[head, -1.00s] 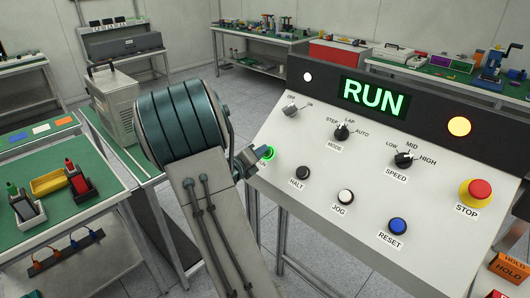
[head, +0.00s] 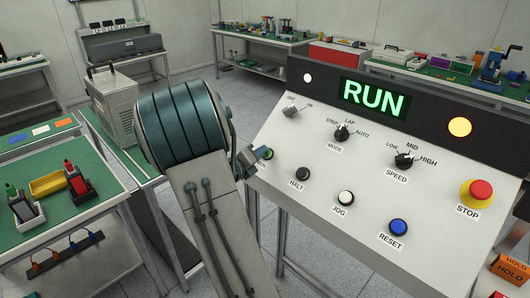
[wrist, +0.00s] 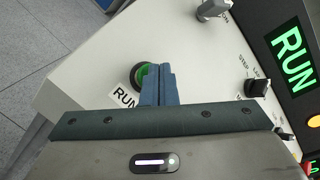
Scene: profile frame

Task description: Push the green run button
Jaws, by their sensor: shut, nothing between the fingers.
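The green run button (head: 269,155) is on the left part of the sloped control panel, in a dark ring, partly hidden by my gripper in the head view. The wrist view shows its green face (wrist: 141,76) beside the RUN label (wrist: 124,98). My gripper (head: 263,153) is shut and empty. In the wrist view its blue-grey fingertips (wrist: 158,70) cover the right part of the button. I cannot tell whether they touch it. The panel's display (head: 373,96) shows RUN in green.
The panel (head: 320,215) also carries the HALT button (head: 303,173), JOG button (head: 345,197), RESET button (head: 398,227), red STOP button (head: 480,190) and several knobs. A green-topped bench (head: 100,200) with tools stands to the left.

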